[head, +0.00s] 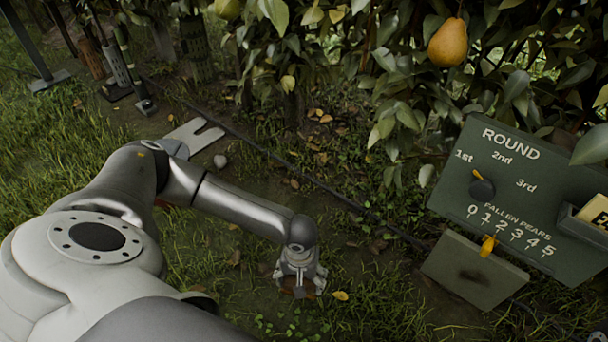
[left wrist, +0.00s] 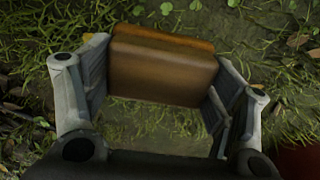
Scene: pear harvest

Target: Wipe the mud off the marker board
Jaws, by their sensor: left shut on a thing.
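The green marker board (head: 520,180) stands at the right of the head view, lettered ROUND and FALLEN PEARS. A smaller green panel (head: 440,262) is just below it, with a dark mud smear (head: 474,276) near its middle. My left gripper (head: 299,287) points down over the ground, left of the panel and well apart from it. In the left wrist view its fingers (left wrist: 160,75) are shut on a brown, orange-edged block (left wrist: 162,72), perhaps a sponge or brush. Little of the block shows in the head view.
A ripe pear (head: 447,43) hangs among leaves above the board. A black knob (head: 482,187), a yellow pointer (head: 488,245) and a holder with a yellow card (head: 597,211) are on the board. A dark hose (head: 300,172) crosses the ground. Grass lies between gripper and panel.

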